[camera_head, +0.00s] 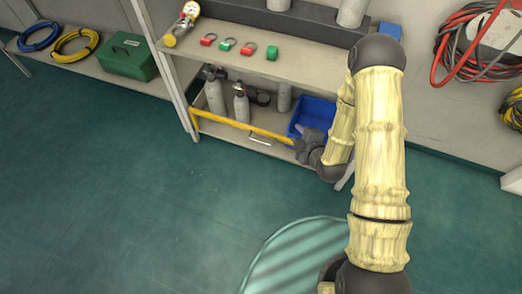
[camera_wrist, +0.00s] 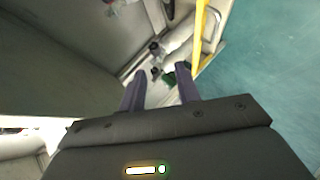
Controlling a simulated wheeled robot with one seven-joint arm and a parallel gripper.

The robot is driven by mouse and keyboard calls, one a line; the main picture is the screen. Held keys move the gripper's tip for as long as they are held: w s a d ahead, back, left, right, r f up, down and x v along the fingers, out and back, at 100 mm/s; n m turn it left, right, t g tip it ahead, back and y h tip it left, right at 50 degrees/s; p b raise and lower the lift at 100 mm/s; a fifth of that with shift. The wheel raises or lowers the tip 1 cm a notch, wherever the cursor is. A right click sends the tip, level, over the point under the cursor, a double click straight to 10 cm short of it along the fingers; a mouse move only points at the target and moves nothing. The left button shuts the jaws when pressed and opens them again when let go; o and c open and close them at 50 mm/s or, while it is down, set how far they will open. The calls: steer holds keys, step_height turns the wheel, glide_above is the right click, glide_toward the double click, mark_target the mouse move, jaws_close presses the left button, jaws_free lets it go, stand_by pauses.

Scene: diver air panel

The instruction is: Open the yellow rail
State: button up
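The yellow rail (camera_head: 240,126) runs across the front of the lower shelf in the head view, from the left post toward my gripper (camera_head: 300,144). My gripper is at the rail's right end, and its dark body hides what lies behind it. In the wrist view my gripper (camera_wrist: 159,76) has its two fingers apart, with no object held between them. There the yellow rail (camera_wrist: 199,38) comes down from the top edge, just right of the right fingertip. I cannot tell whether the finger touches it.
The lower shelf behind the rail holds grey bottles (camera_head: 241,105) and a blue bin (camera_head: 313,115). The upper shelf (camera_head: 290,68) carries red and green rings or tags. A green case (camera_head: 128,57) stands at left. The green floor (camera_head: 130,180) in front is clear.

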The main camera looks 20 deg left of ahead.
mark_target(261, 142)
steer(key=s+a+f+n+t+y+b, duration=0.1)
steer(key=s+f+n+b, duration=0.1)
steer(key=f+b, duration=0.4)
steer(key=s+a+f+n+t+y+b, duration=0.1)
steer(key=s+f+b, duration=0.3)
steer(key=f, duration=0.8)
steer(key=shift+s+a+n+y+b, duration=0.3)
steer(key=shift+a+n+y+b, duration=0.35)
steer(key=shift+b, duration=0.25)
steer(key=shift+a, duration=0.1)
steer(key=b+x, duration=0.7)
steer(key=x, duration=1)
steer(key=shift+w+r+b, duration=0.1)
steer(key=shift+w+b, duration=0.2)
steer(key=shift+b, duration=0.1)
jaws_close()
